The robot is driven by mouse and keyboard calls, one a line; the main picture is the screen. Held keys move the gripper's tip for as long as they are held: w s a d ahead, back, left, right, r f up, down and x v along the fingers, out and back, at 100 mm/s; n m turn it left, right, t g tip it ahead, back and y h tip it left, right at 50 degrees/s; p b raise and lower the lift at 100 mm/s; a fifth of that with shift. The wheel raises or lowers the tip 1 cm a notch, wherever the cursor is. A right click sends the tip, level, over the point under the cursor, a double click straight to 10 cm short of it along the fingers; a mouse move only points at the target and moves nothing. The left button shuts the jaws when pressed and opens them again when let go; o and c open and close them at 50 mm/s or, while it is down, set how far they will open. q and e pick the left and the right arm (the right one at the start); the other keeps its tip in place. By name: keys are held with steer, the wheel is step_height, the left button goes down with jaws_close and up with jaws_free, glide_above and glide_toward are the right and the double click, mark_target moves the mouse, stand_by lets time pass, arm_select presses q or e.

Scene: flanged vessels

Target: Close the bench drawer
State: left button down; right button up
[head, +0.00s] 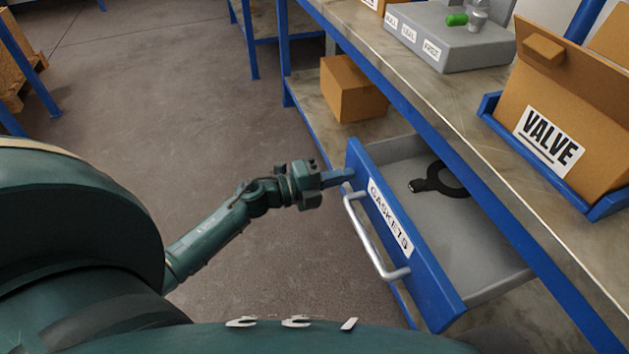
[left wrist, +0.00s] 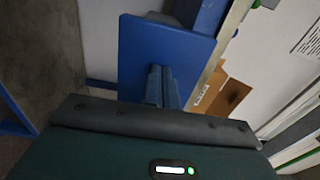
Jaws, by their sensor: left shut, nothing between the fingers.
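The bench drawer (head: 408,240) has a blue front labelled GASKETS and a silver bar handle (head: 372,240). It stands pulled out from under the bench top, and a black gasket ring (head: 447,180) lies inside. My left gripper (head: 345,176) is shut and empty. Its fingertips are at the far end of the drawer front, near its upper edge and beyond the handle; they seem to touch it or nearly so. In the left wrist view the shut fingers (left wrist: 161,85) point at the blue drawer front (left wrist: 150,45). My right gripper is not in view.
On the bench (head: 470,120) stand a blue bin holding a VALVE box (head: 560,120) and a grey block (head: 440,35) with labels and a green part. A cardboard box (head: 350,88) sits on the lower shelf beyond the drawer. The floor (head: 200,100) left of the drawer is clear.

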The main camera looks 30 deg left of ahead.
mark_target(389, 175)
arm_select(q)
steer(key=b+x, duration=0.1)
steer(key=x, duration=0.9)
steer(key=shift+w+d, duration=0.1)
steer(key=shift+w, duration=0.1)
steer(key=shift+w+d, duration=0.4)
steer(key=shift+w, duration=0.05)
steer(key=shift+r, duration=0.2)
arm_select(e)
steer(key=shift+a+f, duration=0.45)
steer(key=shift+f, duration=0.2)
arm_select(q)
steer(key=shift+w+d, duration=0.1)
